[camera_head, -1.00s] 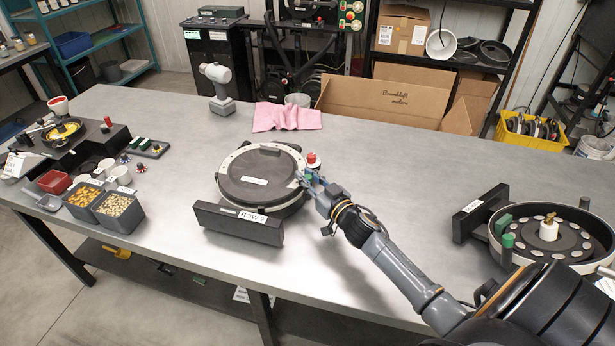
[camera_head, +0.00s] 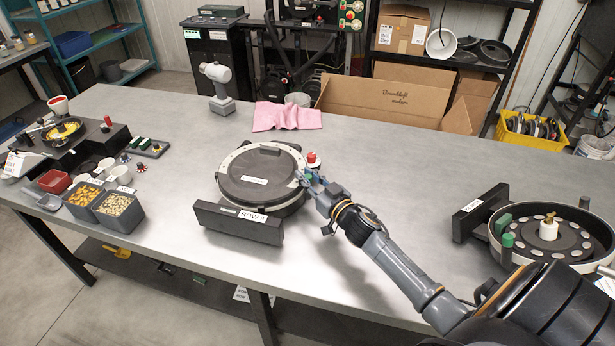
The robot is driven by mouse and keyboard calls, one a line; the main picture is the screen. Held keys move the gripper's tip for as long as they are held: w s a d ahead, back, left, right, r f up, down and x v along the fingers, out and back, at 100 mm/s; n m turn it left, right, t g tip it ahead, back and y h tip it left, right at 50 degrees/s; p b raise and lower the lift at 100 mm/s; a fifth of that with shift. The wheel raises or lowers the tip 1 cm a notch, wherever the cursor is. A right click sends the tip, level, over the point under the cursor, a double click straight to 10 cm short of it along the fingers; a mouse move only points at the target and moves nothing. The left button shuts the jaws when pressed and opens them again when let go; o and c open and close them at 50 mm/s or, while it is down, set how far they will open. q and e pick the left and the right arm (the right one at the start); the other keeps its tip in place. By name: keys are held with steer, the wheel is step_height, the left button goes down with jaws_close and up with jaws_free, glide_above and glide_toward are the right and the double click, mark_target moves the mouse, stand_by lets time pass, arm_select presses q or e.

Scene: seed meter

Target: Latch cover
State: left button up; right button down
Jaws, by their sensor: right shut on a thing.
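A round seed meter with a dark cover (camera_head: 262,172) on it sits mid-table, behind a dark bar labelled ROW 3 (camera_head: 238,222). My right gripper (camera_head: 309,181) is at the right edge of the cover, shut on a small green part there, which looks like the cover's latch (camera_head: 308,176). The fingers hide most of this part. A red-topped white piece (camera_head: 313,160) stands just behind the fingertips. My left gripper is not in view.
A second, open meter (camera_head: 550,235) with a ring of pale discs sits at the right. Seed bins (camera_head: 119,212) stand at the left. The table's middle right is clear.

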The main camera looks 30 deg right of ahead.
steer(key=shift+f, duration=0.1)
steer(key=c, duration=1.2)
jaws_free()
steer(key=s, duration=1.2)
steer(key=shift+d, duration=0.2)
